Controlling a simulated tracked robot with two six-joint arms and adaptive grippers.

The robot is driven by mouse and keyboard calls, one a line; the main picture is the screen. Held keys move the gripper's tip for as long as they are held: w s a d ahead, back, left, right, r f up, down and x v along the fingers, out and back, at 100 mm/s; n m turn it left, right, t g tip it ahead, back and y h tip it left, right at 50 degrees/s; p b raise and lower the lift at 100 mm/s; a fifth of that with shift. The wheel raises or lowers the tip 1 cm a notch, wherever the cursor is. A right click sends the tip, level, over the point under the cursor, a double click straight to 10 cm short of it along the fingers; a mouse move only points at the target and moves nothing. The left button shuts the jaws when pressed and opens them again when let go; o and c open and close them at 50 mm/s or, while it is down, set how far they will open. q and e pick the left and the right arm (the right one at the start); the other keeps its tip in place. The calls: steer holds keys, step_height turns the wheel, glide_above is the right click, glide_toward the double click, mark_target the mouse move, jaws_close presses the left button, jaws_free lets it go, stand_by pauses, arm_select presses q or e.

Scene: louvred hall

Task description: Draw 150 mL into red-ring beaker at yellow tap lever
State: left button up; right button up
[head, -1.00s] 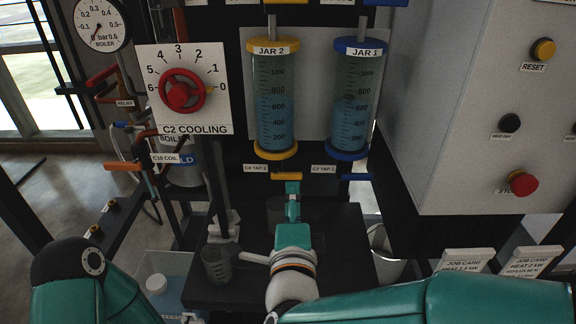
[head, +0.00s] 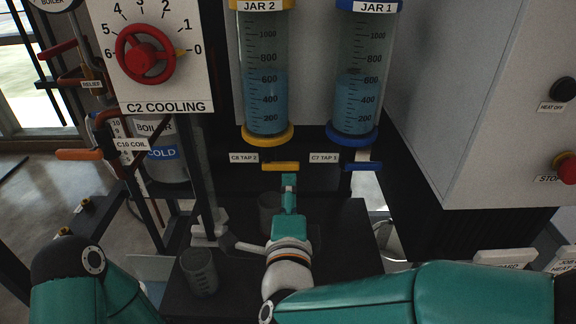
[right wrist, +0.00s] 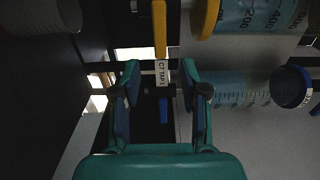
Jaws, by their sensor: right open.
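The yellow tap lever (head: 281,166) lies level under jar 2 (head: 265,85), beside the label C6 TAP 2. In the right wrist view the yellow lever (right wrist: 159,28) lies just beyond the fingertips. My right gripper (head: 289,180) is open and empty just below the lever; it also shows open in the right wrist view (right wrist: 160,75). One grey beaker (head: 268,213) stands below the tap, partly hidden by my right gripper. Another clear beaker (head: 200,272) stands at the front left of the dark stand. I cannot make out a red ring on either. My left gripper is out of view.
The blue tap lever (head: 362,166) under jar 1 (head: 362,85) is close on the right. The red cooling knob (head: 146,54) and an orange coil lever (head: 78,154) are at left. A grey cabinet (head: 480,120) blocks the right. The dark stand (head: 345,240) is bare at its right.

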mark_target(288, 169)
steer(key=w+p, duration=0.2)
steer(key=w, duration=0.4)
steer(key=shift+p, duration=0.3)
steer(key=shift+w, duration=0.25)
steer(key=shift+w+f+b, duration=0.15)
steer(key=shift+w+b, duration=0.15)
steer(key=shift+w, duration=0.6)
jaws_close()
